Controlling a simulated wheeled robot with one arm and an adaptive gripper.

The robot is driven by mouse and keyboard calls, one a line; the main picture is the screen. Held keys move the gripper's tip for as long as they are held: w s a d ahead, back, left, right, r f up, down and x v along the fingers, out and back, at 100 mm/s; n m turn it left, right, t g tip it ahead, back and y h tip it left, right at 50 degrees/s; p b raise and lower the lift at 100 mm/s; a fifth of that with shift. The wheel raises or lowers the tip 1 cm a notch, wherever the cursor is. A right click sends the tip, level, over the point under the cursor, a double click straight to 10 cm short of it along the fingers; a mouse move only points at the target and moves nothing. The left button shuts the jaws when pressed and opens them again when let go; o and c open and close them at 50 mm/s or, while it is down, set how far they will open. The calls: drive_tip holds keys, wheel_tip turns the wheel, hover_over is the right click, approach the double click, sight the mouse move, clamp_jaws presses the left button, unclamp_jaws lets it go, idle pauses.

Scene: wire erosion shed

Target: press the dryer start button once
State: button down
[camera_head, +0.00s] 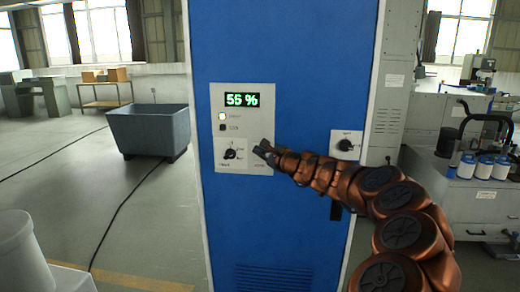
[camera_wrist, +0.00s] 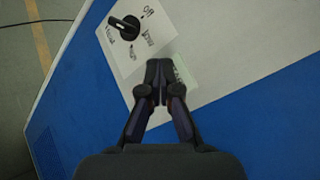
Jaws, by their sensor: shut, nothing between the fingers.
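A blue dryer cabinet (camera_head: 300,60) carries a pale control panel (camera_head: 243,104) with a green display (camera_head: 242,100) reading about 55 %. A black rotary knob (camera_head: 230,154) sits low on the panel; the wrist view shows this knob (camera_wrist: 126,28) with "Off" beside it. My gripper (camera_head: 262,148) is shut and empty, its tips in front of the panel's lower right part. In the wrist view, my gripper (camera_wrist: 159,66) covers part of the panel beside a small label. No start button is clearly visible; the fingertips hide that area. I cannot tell whether they touch the panel.
A second black knob (camera_head: 346,145) on a small plate is right of the panel, close behind my arm. A grey-blue bin (camera_head: 148,130) stands on the floor at left. A bench (camera_head: 490,185) with white-and-blue containers is at right. Dark cables cross the floor.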

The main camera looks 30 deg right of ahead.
drive_tip(key=s+a+b, duration=0.1)
drive_tip(key=s+a, duration=0.2)
drive_tip(key=shift+s+b, duration=0.1)
drive_tip(key=shift+b, duration=0.3)
idle(0.6)
